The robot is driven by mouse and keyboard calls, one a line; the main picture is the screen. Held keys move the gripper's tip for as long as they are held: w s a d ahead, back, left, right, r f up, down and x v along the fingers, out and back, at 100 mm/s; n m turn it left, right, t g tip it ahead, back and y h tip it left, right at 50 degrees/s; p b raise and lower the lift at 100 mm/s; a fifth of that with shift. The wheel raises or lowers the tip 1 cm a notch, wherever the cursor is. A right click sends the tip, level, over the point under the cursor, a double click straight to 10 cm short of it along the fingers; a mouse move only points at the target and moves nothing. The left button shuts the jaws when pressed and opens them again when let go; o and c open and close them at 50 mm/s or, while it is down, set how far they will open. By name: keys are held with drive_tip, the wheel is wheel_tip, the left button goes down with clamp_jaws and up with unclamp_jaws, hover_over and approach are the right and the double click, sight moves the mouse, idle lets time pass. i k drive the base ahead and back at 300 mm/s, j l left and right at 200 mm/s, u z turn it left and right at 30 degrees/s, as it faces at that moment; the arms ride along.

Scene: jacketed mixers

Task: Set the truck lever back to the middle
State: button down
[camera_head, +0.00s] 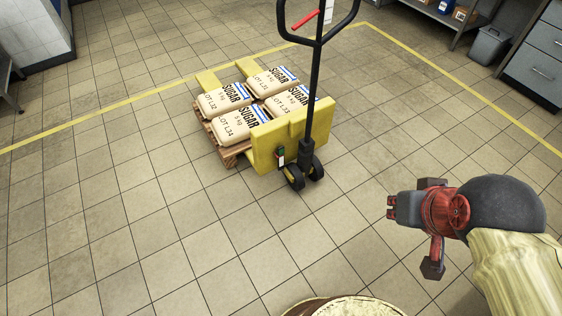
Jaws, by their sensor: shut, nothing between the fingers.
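A yellow pallet truck (263,146) stands on the tiled floor, its black handle (314,95) rising toward the top edge. The red truck lever (305,19) sits inside the handle's loop and slants up to the right. The top of the loop is cut off by the frame. I cannot tell which setting the lever is in. My gripper (391,207) is at the right, pointing left, shut and empty. It is well apart from the lever and the handle, lower and to the right in the picture.
Several sugar sacks (237,120) lie on a wooden pallet (232,153) on the truck. A yellow floor line (432,72) runs behind it. A grey bin (489,45) and a drawer cabinet (537,66) stand at the upper right. The floor left and front of the truck is clear.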

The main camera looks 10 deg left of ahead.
sight(314, 13)
drive_tip(key=i+j+u, duration=0.25)
drive_tip(key=i+j, duration=0.2)
drive_tip(key=i+l+u, duration=0.2)
drive_tip(key=u, duration=0.25)
drive_tip(key=i+l+u, duration=0.15)
drive_tip(key=l+u, duration=0.35)
